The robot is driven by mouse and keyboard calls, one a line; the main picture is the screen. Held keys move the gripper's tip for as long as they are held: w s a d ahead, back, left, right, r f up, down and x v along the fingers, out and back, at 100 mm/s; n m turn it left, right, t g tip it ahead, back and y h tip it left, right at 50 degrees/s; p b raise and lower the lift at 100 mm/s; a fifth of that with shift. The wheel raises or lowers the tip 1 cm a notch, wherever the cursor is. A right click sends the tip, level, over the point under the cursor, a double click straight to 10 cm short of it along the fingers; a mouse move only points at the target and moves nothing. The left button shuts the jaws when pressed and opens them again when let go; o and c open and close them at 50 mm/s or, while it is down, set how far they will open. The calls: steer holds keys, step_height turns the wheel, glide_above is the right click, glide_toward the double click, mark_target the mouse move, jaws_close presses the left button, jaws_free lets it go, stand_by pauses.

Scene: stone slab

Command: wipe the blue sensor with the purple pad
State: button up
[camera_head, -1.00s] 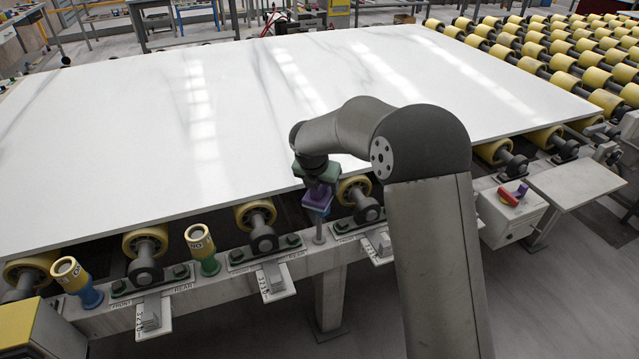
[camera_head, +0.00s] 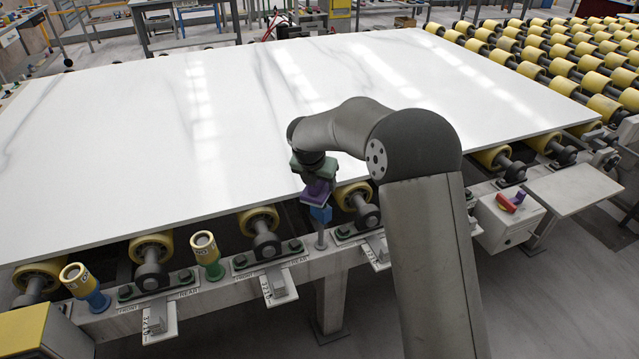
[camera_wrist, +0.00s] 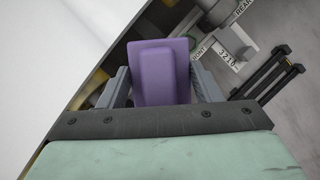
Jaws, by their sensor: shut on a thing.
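My gripper (camera_wrist: 160,85) is shut on the purple pad (camera_wrist: 162,70), which sits between its two grey fingers in the wrist view. In the head view the gripper is at the front edge of the slab, and the purple pad (camera_head: 315,194) shows just below it. The blue sensor (camera_head: 321,213) stands on a thin grey post at the front rail, directly below the pad in the picture. Whether pad and sensor touch, I cannot tell. The sensor does not show in the wrist view; the pad hides what lies behind it.
The white stone slab (camera_head: 190,130) lies on yellow rollers (camera_head: 257,221) just behind the sensor. Two yellow-topped posts, one on a green base (camera_head: 212,268) and one on a blue base (camera_head: 97,301), stand left along the rail. A control box (camera_head: 508,218) is at the right.

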steer(key=shift+r+p, duration=2.05)
steer(key=shift+r, duration=0.5)
